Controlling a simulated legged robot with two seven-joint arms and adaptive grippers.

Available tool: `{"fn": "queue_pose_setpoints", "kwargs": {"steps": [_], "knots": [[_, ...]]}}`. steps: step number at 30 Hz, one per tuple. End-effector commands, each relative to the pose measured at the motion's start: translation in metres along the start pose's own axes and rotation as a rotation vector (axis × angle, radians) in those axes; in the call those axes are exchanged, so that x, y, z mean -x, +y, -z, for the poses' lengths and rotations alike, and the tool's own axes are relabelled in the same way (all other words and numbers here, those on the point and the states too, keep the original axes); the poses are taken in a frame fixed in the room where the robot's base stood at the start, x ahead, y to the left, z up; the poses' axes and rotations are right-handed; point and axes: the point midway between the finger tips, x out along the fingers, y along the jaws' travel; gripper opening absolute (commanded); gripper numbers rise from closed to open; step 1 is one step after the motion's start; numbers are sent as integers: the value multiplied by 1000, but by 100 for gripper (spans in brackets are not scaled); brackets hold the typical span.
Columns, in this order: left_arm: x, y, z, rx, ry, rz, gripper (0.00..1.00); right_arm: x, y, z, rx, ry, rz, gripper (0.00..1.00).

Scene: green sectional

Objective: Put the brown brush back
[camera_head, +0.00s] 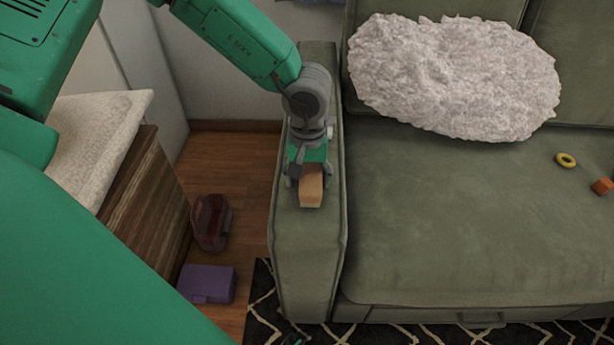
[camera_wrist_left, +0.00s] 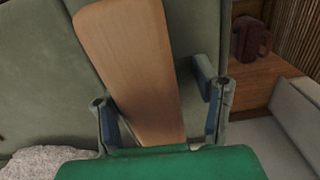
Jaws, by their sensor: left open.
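The brown brush (camera_head: 311,190), a long smooth light-brown piece, lies on top of the green sofa's armrest (camera_head: 305,245). My left gripper (camera_head: 305,180) reaches down over the armrest from above, at the brush's far end. In the left wrist view the brush (camera_wrist_left: 130,50) runs between the two spread fingers of the gripper (camera_wrist_left: 163,108). The left finger is close to the brush's edge, and a gap shows by the right finger. The gripper is open. The underside of the brush is hidden.
A fluffy white cushion (camera_head: 455,75) and the seat (camera_head: 450,220) are right of the armrest. A yellow ring (camera_head: 566,160) and orange block (camera_head: 602,186) lie on the seat. A dark red bag-like object (camera_head: 211,222) and purple box (camera_head: 207,284) are on the floor beside a wooden cabinet (camera_head: 150,205).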

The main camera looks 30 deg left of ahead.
Motion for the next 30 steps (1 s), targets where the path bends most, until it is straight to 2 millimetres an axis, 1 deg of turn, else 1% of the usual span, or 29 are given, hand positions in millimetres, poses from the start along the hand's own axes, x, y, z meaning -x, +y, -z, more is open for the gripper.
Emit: {"fn": "queue_pose_setpoints", "kwargs": {"steps": [5, 7, 11, 15, 21, 25, 30], "knots": [[1, 0, 0, -1, 1, -1, 55, -1, 0, 0, -1, 0, 0, 40], [6, 0, 1, 0, 1, -2, 55, -1, 0, 0, -1, 0, 0, 40], [29, -1, 1, 0, 0, -5, 55, 11, 0, 0, -1, 0, 0, 40], [62, -1, 1, 1, 0, -6, 55, 25, 0, 1, -1, 0, 0, 40], [101, 0, 1, -1, 0, -4, 55, 40, 0, 2, 0, 0, 0, 40], [116, 0, 0, 0, -1, -1, 55, 45, 0, 2, -1, 0, 0, 40], [123, 0, 0, -1, -1, -2, 55, 47, 1, 2, -1, 0, 0, 40]]}}
